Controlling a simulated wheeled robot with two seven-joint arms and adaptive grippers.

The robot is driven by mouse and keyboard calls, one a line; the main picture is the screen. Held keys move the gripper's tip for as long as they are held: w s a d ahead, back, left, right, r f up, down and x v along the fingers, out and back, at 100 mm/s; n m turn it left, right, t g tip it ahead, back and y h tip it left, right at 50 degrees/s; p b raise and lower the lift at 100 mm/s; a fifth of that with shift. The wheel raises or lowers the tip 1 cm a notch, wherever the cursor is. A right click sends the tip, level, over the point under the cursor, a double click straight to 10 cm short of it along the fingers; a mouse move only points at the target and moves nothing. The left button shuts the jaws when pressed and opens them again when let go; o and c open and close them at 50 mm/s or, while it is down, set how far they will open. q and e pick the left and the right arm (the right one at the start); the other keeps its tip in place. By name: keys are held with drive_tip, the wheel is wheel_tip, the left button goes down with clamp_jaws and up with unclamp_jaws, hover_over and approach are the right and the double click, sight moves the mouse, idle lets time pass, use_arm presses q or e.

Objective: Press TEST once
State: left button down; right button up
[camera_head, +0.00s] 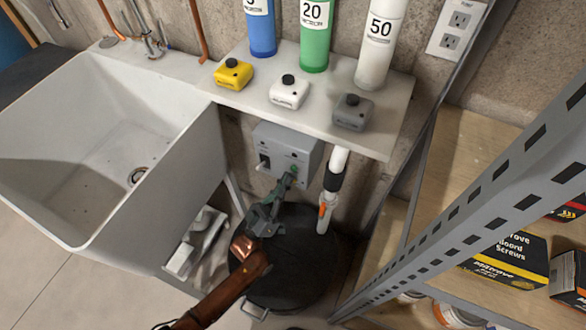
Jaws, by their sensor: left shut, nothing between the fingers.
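A grey control box (284,141) is mounted under the edge of the white shelf, in the middle of the view. Its front has a dark switch (264,161) at the left and a small green button (294,169) at the lower right. Lettering on the box is too small to read, so I cannot tell which control is marked TEST. My left gripper (289,179) is shut and empty. Its fingertips are at the green button and partly cover it; I cannot tell whether they touch it. My right gripper is not in view.
The white shelf (240,100) holds yellow, white and grey small boxes and three cylinders. A white sink (208,140) stands left. A white pipe with an orange-handled valve (323,207) is close right of my gripper. A dark round lid (300,270) lies below; metal shelving (480,195) is right.

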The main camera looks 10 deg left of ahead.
use_arm(q)
drive_tip(key=shift+w, duration=0.1)
idle(0.4)
drive_tip(key=shift+w, duration=0.3)
drive_tip(key=shift+w+d, duration=0.15)
drive_tip(key=shift+w, duration=0.25)
idle(0.6)
idle(0.4)
drive_tip(key=shift+s, duration=0.85)
